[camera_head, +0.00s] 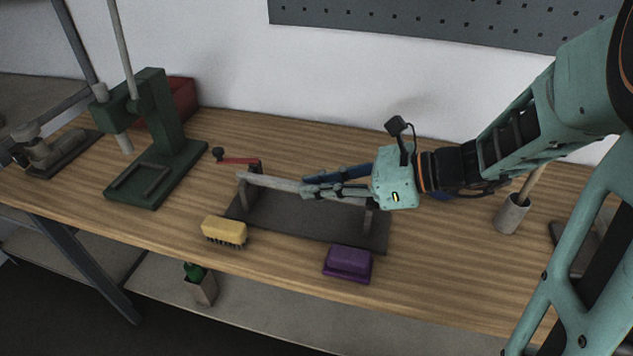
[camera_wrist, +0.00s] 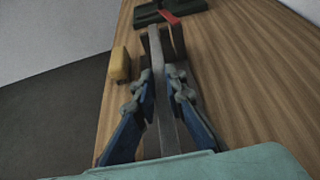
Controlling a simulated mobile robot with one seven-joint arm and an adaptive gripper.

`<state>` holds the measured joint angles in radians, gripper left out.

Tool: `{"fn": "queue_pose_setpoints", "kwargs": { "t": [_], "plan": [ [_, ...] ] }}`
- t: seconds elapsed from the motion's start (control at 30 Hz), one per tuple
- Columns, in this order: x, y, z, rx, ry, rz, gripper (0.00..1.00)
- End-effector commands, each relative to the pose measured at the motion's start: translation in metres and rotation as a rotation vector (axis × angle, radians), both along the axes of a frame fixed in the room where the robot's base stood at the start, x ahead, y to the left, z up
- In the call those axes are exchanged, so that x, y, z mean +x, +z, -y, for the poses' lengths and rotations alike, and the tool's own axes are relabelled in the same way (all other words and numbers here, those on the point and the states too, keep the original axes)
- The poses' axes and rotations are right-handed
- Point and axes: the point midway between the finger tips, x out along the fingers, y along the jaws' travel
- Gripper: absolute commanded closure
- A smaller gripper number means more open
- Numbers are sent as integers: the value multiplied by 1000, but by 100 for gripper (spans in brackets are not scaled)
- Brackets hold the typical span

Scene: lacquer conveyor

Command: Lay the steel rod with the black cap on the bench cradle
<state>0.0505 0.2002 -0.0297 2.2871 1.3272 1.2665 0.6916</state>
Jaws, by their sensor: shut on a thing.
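The grey steel rod (camera_head: 270,182) lies lengthwise along the bench cradle (camera_head: 313,230), a dark base plate with an upright at each end. The rod's left end is at the top of the left upright, and its right part passes by my gripper toward the right upright. I cannot tell whether it touches both. My gripper (camera_head: 306,189) is shut on the rod from the right, above the cradle. In the wrist view the rod (camera_wrist: 158,62) runs between the fingers (camera_wrist: 159,80) toward the far upright. I cannot make out a black cap.
A yellow brush (camera_head: 224,231) and a purple block (camera_head: 347,264) sit in front of the cradle. A red lever (camera_head: 238,161) with a dark knob is behind its left end. A green press (camera_head: 160,140) stands left; a grey cup (camera_head: 511,214) stands right.

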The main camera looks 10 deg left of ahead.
Motion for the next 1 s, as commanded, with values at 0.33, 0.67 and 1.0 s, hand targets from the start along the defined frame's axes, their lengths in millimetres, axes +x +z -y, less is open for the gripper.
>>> {"fn": "queue_pose_setpoints", "kwargs": {
  "t": [0.33,0.67,1.0],
  "plan": [
    [0,0,0,1,0,1,100],
    [0,-2,1,1,0,1,100],
    [0,-3,1,1,0,1,68]
  ]
}}
